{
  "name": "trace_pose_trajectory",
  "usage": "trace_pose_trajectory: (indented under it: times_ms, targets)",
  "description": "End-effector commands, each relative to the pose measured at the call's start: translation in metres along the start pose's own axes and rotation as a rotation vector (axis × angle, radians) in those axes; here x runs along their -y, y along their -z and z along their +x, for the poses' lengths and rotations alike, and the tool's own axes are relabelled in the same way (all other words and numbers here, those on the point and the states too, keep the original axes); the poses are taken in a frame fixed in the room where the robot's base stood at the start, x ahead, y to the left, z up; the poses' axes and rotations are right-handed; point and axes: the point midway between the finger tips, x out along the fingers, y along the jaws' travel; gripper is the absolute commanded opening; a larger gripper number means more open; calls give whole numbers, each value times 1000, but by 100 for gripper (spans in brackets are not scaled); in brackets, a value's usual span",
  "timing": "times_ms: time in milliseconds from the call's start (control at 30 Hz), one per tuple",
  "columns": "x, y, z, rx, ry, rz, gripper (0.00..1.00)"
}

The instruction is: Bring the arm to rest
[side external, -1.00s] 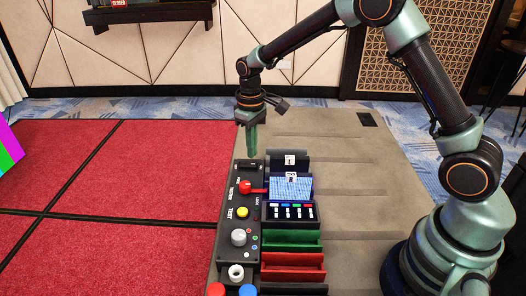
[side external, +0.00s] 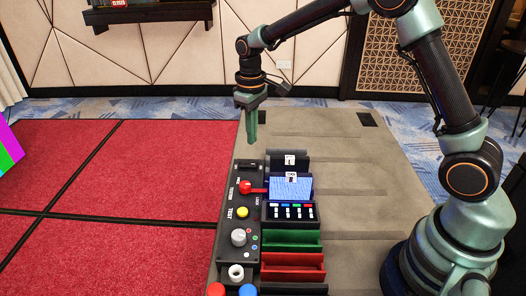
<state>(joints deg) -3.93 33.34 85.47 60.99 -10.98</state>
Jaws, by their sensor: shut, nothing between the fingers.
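My gripper (side external: 251,138) points straight down in the air near the far end of the dark control panel (side external: 226,224). Its green fingers are together and hold nothing. The arm arches over from the right, with the elbow at the top edge of the view. The fingertips appear just above the panel's far end; the exact gap is hard to tell from this angle.
The panel carries a red lever (side external: 246,187), a yellow button (side external: 242,212) and a grey knob (side external: 239,237). Beside it are a small blue screen (side external: 291,187), a green tray (side external: 291,238) and a red tray (side external: 293,260). The grey table (side external: 360,200) is bare to the right.

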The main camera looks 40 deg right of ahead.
Motion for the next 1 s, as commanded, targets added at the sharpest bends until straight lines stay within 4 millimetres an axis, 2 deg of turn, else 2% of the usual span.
trace_pose_trajectory:
  times_ms: [167,300,500,733,1000]
  targets:
    - [-1,-13,-30,-49,-9,25,0]
    - [0,-36,-64,-116,-21,60,0]
    - [3,-76,-101,-210,-35,110,0]
    - [8,-126,-125,-318,-49,168,0]
    - [15,-176,-128,-436,-60,229,0]
